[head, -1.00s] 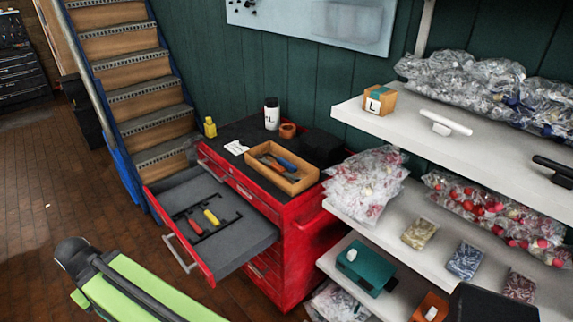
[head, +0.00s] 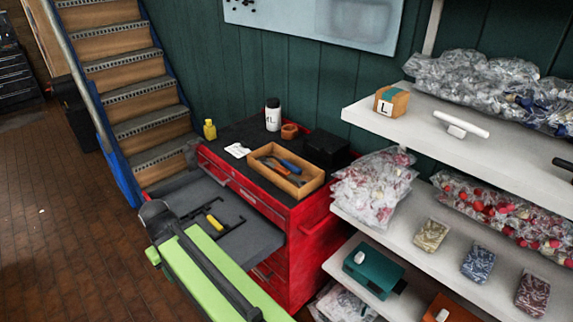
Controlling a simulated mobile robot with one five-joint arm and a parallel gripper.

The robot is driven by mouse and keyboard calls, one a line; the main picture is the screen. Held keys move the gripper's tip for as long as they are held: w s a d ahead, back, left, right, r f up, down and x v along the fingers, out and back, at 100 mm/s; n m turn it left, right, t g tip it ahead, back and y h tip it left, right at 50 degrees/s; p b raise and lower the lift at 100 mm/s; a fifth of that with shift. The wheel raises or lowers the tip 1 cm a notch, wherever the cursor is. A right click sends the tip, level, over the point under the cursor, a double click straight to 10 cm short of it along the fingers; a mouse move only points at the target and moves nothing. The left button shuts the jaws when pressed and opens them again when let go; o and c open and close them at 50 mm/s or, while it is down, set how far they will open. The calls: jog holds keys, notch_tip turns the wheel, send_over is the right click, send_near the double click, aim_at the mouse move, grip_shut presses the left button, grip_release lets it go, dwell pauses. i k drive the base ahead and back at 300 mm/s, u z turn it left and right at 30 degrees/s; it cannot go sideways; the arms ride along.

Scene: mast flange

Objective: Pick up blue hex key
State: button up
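A tool with a blue handle (head: 291,166) lies in a shallow wooden tray (head: 305,191) on top of the red tool cabinet. Its shape is too small to tell for sure whether it is a hex key. An orange-handled tool (head: 272,164) lies beside it in the tray. No gripper fingers show in the head view. Only my green arm link with its dark rounded end is seen, in front of the open drawer and well apart from the tray.
The cabinet's open drawer (head: 255,240) holds a yellow-handled tool (head: 215,223) in a black holder. A white bottle (head: 273,114), a brown cup (head: 289,131) and a black box (head: 326,150) stand behind the tray. White shelves (head: 415,128) with bags and boxes stand at the right.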

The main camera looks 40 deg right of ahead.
aim_at(295, 170)
jog(key=u, duration=0.05)
jog(key=i, duration=0.95)
jog(key=z, duration=0.05)
